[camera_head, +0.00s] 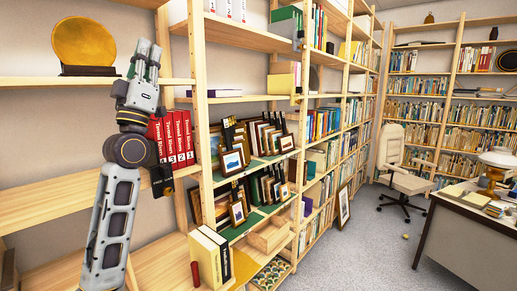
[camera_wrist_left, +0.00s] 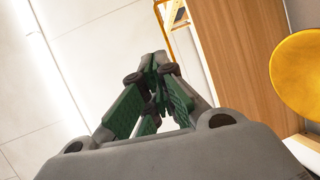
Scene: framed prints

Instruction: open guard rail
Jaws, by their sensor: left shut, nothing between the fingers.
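My left gripper (camera_head: 148,48) points upward in front of the left shelves, its green-padded fingers shut and empty. In the left wrist view its fingers (camera_wrist_left: 158,62) meet at the tips. I cannot pick out a guard rail with certainty. Framed prints (camera_head: 232,161) stand on the middle shelves right of my left arm, with more prints (camera_head: 237,212) on the green-lined shelf below. Small dark fittings (camera_head: 298,40) show on a shelf upright. My right gripper is not in view.
Red binders (camera_head: 179,138) stand just behind my left arm. A gold disc (camera_head: 84,42) sits on the upper left shelf. Yellow and white books (camera_head: 212,255) stand low in front. A chair (camera_head: 404,165) and desk (camera_head: 470,235) are at right; the grey floor between is mostly open.

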